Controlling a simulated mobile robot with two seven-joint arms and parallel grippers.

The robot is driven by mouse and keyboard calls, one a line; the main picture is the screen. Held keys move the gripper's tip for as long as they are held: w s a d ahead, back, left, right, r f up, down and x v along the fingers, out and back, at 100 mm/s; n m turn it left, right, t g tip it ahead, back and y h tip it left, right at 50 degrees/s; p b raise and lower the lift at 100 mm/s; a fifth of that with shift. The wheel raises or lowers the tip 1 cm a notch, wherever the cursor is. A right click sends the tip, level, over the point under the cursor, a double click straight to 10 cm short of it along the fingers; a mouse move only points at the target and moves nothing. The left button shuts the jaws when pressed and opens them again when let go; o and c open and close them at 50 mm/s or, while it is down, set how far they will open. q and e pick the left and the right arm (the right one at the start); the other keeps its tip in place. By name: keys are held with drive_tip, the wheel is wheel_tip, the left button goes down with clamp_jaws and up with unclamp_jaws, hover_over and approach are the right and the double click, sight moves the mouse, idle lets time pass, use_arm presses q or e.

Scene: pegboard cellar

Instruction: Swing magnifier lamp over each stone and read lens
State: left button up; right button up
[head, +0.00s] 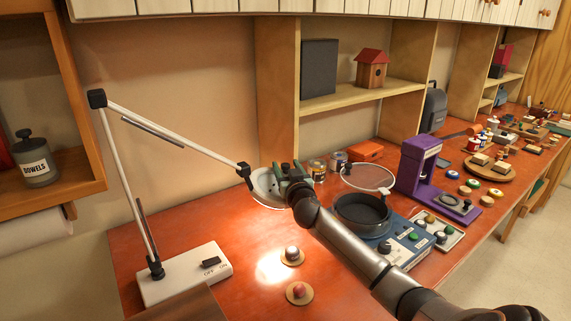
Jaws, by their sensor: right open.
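The magnifier lamp has a white base (185,275) at the lower left, with an OFF/ON switch, and a jointed white arm (180,138). Its round head (265,188) hangs over the bench, tilted. My right gripper (279,172) is open at the head's right edge; whether it touches the head I cannot tell. A grey stone (292,252) sits on a round wooden disc, at the right edge of the lamp's bright spot. A red stone (299,290) sits on another disc, nearer me. The lens face is not readable from here. My left gripper is out of view.
Right of the stones, behind my right arm, are a dark round pan (362,213) on a blue unit, a tray of knobs (437,231) and a purple machine (415,165). Bare red bench (225,236) lies left of the stones.

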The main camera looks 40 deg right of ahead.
drive_tip(key=shift+w+d, duration=0.3)
drive_tip(key=shift+w, duration=0.3)
clamp_jaws()
idle(1.2)
